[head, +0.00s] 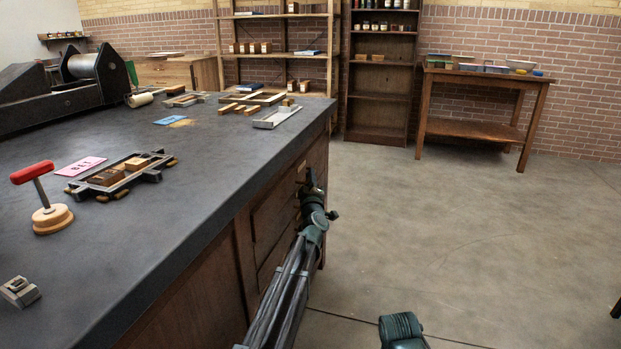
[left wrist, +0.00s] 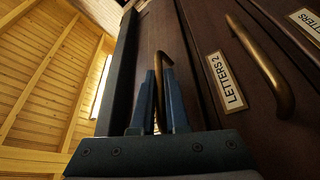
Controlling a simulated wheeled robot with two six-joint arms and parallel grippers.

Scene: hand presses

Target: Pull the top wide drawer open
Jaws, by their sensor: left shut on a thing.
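The bench's brown drawer front (head: 275,213) shows below the dark worktop. In the left wrist view the top drawer front (left wrist: 187,62) fills the middle, beside the dark worktop edge. My left gripper (left wrist: 157,88) is shut on its brass bar handle (left wrist: 164,60), with one blue finger on each side. In the head view my left gripper (head: 311,184) is at the far end of the drawer side, where the fingers and handle are too small to make out. I cannot tell whether this drawer stands out from the bench. My right gripper is not in view.
Beside the held handle, a drawer labelled "LETTERS 2" (left wrist: 226,81) has its own brass handle (left wrist: 265,65). The worktop (head: 130,240) bears a red-handled tool (head: 42,196), a metal frame (head: 122,176) and a press (head: 70,85). The floor (head: 450,220) right of the bench is clear.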

